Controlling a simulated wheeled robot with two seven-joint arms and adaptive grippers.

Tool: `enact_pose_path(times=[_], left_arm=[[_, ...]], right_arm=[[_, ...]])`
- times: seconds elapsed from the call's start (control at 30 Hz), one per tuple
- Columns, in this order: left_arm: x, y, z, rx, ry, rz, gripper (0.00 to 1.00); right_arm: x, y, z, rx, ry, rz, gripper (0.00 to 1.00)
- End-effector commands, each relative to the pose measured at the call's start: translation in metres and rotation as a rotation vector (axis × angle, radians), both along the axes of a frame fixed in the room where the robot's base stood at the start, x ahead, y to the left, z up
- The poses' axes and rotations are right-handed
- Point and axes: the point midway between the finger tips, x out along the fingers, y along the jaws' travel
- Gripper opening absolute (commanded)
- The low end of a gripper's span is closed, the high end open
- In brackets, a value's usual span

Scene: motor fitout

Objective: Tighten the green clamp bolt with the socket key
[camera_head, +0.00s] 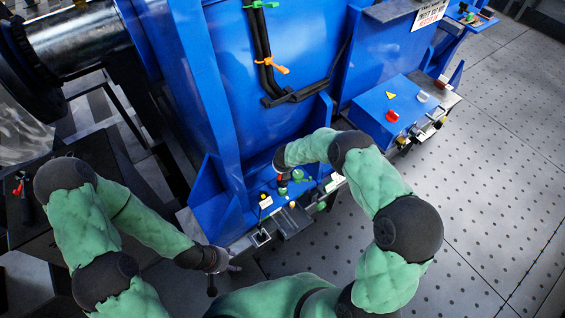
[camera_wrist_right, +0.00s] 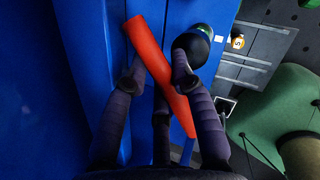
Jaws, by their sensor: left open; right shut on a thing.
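The socket key (camera_wrist_right: 160,75) shows in the right wrist view as a red bar crossing between my right gripper's fingers (camera_wrist_right: 155,80). That gripper is shut on it. In the head view my right gripper (camera_head: 281,168) points down over the blue ledge, with a bit of red below it. Small green parts (camera_head: 283,190) sit on the ledge just under it; I cannot tell which one is the clamp bolt, nor whether the key's socket is seated on it. My left gripper (camera_head: 224,266) is open and empty, low, left of the ledge.
The blue ledge (camera_head: 262,222) juts from a large blue motor housing (camera_head: 190,60). A blue box (camera_head: 383,110) with a red knob stands to the right. A dark table (camera_head: 90,155) is at the left. Open grey floor (camera_head: 490,150) lies at the right.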

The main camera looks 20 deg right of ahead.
Motion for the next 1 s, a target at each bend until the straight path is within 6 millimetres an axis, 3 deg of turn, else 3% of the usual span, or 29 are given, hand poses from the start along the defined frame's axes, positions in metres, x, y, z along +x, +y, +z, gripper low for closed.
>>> enact_pose_path(times=[0.4, 1.0], left_arm=[[0.000, 0.000, 0.047, 0.000, 0.000, 0.000, 0.49], [0.000, 0.000, 0.102, 0.000, 0.000, 0.000, 0.49]], right_arm=[[-0.001, 0.001, 0.004, 0.001, 0.001, 0.340, 0.00], [-0.001, 0.004, 0.003, 0.000, 0.000, 0.605, 0.00]])
